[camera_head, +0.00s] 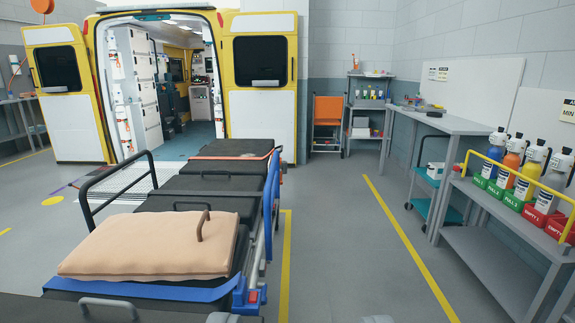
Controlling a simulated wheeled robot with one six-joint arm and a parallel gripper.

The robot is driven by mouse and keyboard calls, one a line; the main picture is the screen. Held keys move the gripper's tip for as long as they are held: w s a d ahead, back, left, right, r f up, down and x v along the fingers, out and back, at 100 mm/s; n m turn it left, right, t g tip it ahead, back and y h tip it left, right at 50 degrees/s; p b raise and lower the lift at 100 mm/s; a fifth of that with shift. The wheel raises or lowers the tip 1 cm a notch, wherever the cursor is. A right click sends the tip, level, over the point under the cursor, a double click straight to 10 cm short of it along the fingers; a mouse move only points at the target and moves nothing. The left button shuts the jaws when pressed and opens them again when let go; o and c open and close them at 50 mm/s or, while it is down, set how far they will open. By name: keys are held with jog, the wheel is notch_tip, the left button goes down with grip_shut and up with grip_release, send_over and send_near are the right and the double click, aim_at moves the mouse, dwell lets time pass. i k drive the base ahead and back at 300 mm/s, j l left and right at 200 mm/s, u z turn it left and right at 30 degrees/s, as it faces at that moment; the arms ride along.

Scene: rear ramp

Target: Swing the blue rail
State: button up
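The blue rail (271,200) runs along the right side of the stretcher (205,187). It stands upright and is seen nearly edge-on, so its face is mostly hidden. My gripper (300,319) shows only as two grey tips at the bottom edge, set wide apart with bare floor between them. It is open and empty. It is in front of the stretcher's near end and apart from the blue rail.
A tan pillow (150,246) lies on the stretcher, and a black rail (112,185) stands on its left. The open ambulance (265,90) is behind. A bottle shelf (500,262) and workbench (440,122) line the right. Floor right of the stretcher is clear.

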aim_at(268, 196)
jog(key=i+l, duration=0.15)
jog(key=l, duration=0.2)
jog(key=i+l, duration=0.2)
jog(key=l, duration=0.2)
jog(key=i+l, duration=0.15)
jog(key=l, duration=0.2)
jog(key=i+l, duration=0.2)
jog(key=l, duration=0.15)
jog(key=i+l, duration=0.15)
jog(key=l, duration=0.2)
jog(key=i+j, duration=0.1)
jog(key=i, duration=0.65)
jog(key=i+j+u, duration=0.15)
jog(key=i, duration=0.65)
